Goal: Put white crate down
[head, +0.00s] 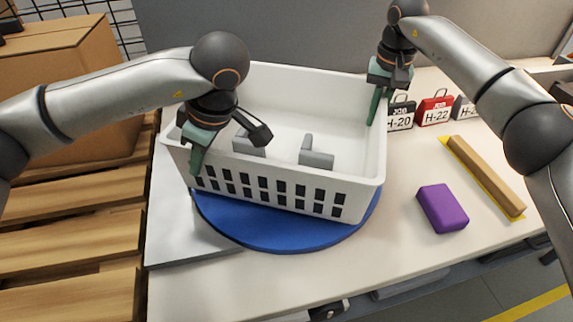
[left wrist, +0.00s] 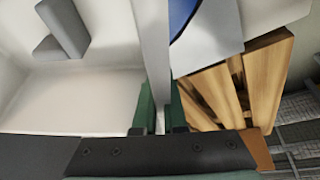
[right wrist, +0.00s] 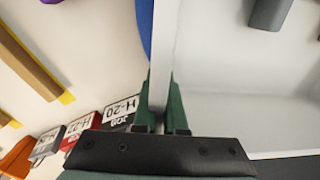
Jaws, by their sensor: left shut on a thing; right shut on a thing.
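The white crate (head: 290,100) is over a round blue disc (head: 270,235) on the table. Its front wall has rows of dark slots. Two grey L-shaped pieces lie inside, one (head: 316,153) near the middle and one (head: 247,143) to its left. My left gripper (head: 197,158) is shut on the crate's left wall; that wall (left wrist: 155,60) runs between the green fingers in the left wrist view. My right gripper (head: 376,105) is shut on the crate's right wall (right wrist: 165,50). I cannot tell whether the crate's base touches the disc.
A purple block (head: 442,208) and a wooden strip on a yellow mark (head: 485,175) lie to the right. Labelled tags (head: 434,108) stand behind them. A grey plate (head: 180,220) lies left of the disc. Wooden pallets (head: 70,240) and a cardboard box (head: 60,80) are further left.

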